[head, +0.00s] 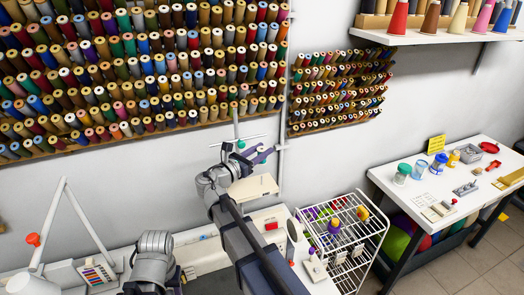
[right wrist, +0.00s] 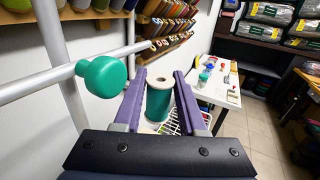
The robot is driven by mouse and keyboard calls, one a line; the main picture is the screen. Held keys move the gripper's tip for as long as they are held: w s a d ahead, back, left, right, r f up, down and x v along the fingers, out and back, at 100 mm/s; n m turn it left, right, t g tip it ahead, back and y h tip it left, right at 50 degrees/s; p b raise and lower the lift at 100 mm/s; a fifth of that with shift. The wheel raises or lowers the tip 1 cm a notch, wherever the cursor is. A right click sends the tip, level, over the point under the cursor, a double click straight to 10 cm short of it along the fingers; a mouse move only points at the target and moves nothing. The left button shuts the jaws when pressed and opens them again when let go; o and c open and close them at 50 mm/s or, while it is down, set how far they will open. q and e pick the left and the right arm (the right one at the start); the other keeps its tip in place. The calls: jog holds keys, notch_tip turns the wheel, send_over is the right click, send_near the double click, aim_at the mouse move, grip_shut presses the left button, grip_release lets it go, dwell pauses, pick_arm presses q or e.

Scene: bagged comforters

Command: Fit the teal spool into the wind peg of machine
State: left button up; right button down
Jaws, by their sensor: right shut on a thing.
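The teal spool (right wrist: 158,101), with a pale top and a dark hole in it, stands between the two purple fingers of my right gripper (right wrist: 160,88) in the right wrist view. The gripper is shut on it. In the head view my right gripper (head: 264,154) is raised near the wall, among thin metal rods (head: 238,140); the spool is hard to make out there. In the right wrist view a teal rounded knob (right wrist: 102,77) sits by a grey rod, left of the spool and apart from it. I cannot tell which part is the wind peg. My left gripper is not visible.
Racks of thread spools (head: 130,75) cover the wall behind. A white wire rack (head: 345,235) holding colourful items stands right of my right arm. A white table (head: 455,180) with jars and small tools is further right. A white lamp-like stand (head: 60,235) is at left.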

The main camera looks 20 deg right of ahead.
aim_at(262, 163)
jog(key=shift+f+b, duration=2.3)
jog(key=shift+f, duration=0.25)
jog(key=shift+f+b, duration=2.25)
jog(key=shift+b, duration=0.05)
dwell(0.3)
grip_release()
dwell(0.5)
jog(key=shift+a, duration=0.1)
dwell(0.4)
jog(key=shift+s+a+r+p, duration=0.35)
jog(key=shift+a, duration=0.4)
jog(key=shift+s+a+r+p, duration=0.3)
jog(key=shift+a+r+p, duration=0.05)
jog(key=shift+a, duration=0.35)
jog(key=shift+s+a+r+p, duration=0.35)
jog(key=shift+a, duration=0.4)
